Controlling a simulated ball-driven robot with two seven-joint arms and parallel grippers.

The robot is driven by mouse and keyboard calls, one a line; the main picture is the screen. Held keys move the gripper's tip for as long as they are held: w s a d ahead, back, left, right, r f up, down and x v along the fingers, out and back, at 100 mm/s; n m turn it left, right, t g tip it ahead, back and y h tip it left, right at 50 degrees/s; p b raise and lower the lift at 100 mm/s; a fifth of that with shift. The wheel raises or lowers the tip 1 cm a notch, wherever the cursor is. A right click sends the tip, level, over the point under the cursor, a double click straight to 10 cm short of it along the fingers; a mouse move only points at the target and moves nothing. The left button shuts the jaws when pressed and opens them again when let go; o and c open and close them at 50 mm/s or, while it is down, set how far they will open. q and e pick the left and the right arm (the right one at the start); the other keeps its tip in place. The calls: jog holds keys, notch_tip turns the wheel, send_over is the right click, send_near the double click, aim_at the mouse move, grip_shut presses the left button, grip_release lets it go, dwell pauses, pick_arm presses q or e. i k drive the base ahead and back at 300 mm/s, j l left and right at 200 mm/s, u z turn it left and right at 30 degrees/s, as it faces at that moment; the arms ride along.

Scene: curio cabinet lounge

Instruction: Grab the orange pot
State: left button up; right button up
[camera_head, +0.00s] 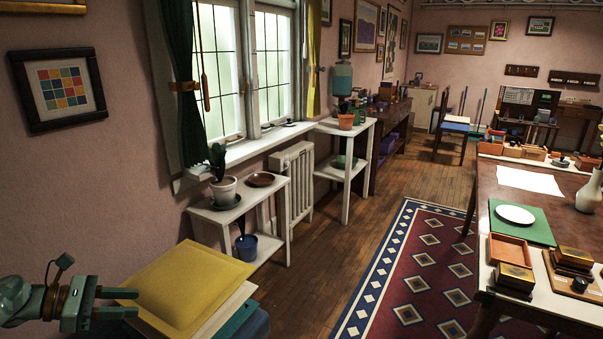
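The orange pot (346,121), a small terracotta-coloured planter with a green plant in it, stands upright on the top of a tall white stand (346,132) by the far end of the window. My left gripper (137,302) is at the lower left, beside a yellow cushion (187,287) and far from the orange pot. Its two fingers are apart with nothing between them. My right gripper is not in view.
A nearer white stand (226,218) holds a white plant pot (224,191) and a brown dish (261,180); a blue pot (246,247) sits low on it. A radiator (295,186) is between the stands. A long table (460,224) is at the right. The patterned rug (415,265) is clear.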

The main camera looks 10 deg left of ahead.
aim_at(345, 119)
jog(key=i, duration=2.6)
jog(key=i+j+z, duration=0.1)
jog(key=i, duration=1.2)
jog(key=i+j, duration=0.15)
jog(key=i, duration=1.2)
jog(key=i+z, duration=0.3)
